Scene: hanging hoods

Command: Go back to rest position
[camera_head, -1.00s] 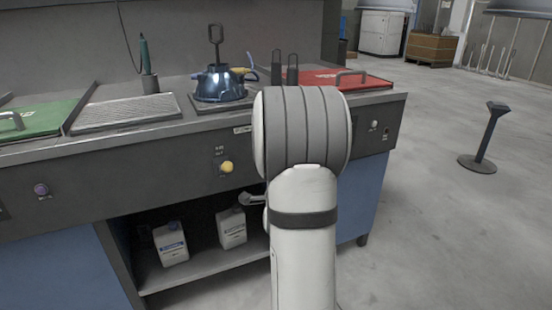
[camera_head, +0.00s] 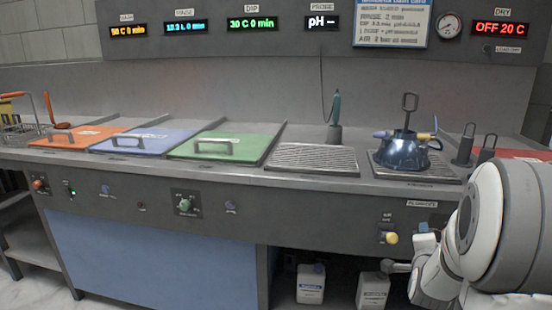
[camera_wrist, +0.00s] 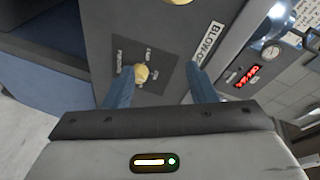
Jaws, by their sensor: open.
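My gripper (camera_wrist: 159,69) is open, with its two blue fingers apart and nothing held between them. In the wrist view it points at the dark front panel of the bench, with a yellow knob (camera_wrist: 141,73) showing between the fingers near the left one. I cannot tell whether a finger touches the panel. In the head view my white and grey arm fills the lower right, close to the bench front. The yellow knob (camera_head: 391,238) shows just left of it. The gripper is mostly hidden there.
The bench holds orange (camera_head: 78,138), blue (camera_head: 145,141) and green (camera_head: 222,146) lids, a grated drain plate (camera_head: 312,159) and a blue kettle-like vessel (camera_head: 404,153). White jugs (camera_head: 310,284) stand on the lower shelf. Displays line the back panel.

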